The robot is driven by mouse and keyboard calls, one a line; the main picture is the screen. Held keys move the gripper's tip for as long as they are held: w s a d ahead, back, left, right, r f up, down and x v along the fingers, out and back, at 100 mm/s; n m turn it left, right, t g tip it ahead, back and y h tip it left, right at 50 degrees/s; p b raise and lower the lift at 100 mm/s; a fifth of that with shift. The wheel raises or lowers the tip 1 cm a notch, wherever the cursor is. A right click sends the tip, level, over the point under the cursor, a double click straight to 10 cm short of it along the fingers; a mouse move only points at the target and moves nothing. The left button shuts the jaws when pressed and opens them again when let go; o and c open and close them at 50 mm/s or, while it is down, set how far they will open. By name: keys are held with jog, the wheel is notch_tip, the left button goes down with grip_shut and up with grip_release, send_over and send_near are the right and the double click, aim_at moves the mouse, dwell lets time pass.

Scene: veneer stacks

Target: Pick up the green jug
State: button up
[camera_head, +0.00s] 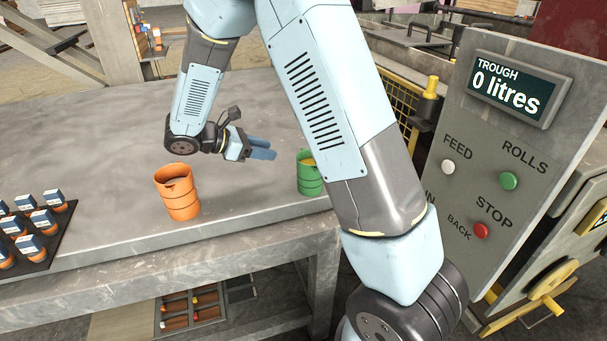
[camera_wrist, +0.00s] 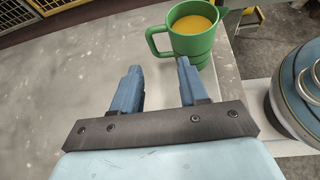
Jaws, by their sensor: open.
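The green jug (camera_head: 309,176) stands upright on the grey table, partly hidden behind my arm in the head view. In the wrist view the green jug (camera_wrist: 192,38) shows yellow-orange contents, with its handle to the left and its spout to the right. My gripper (camera_head: 262,149) has blue fingers and is left of the jug in the head view. In the wrist view my gripper (camera_wrist: 158,75) is open and empty. The jug lies beyond the right fingertip, off to the right of the gap between the fingers. I cannot tell whether that fingertip touches it.
An orange jug (camera_head: 177,192) stands on the table (camera_head: 110,230) at the left. A dark tray (camera_head: 45,258) of several small orange-and-blue items lies at the table's left front. A control panel (camera_head: 515,130) reading "0 litres" stands at the right. The table's middle is clear.

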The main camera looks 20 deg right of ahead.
aim_at(298, 159)
jog(key=shift+n+t+h, duration=0.4)
jog(key=shift+n, duration=0.2)
jog(key=x, duration=0.4)
jog(key=w+f+x, duration=0.1)
jog(key=x, duration=0.3)
jog(key=a+f+x, duration=0.1)
jog(key=x, duration=0.4)
jog(key=shift+w+f, duration=0.2)
jog(key=shift+a, duration=0.1)
grip_shut()
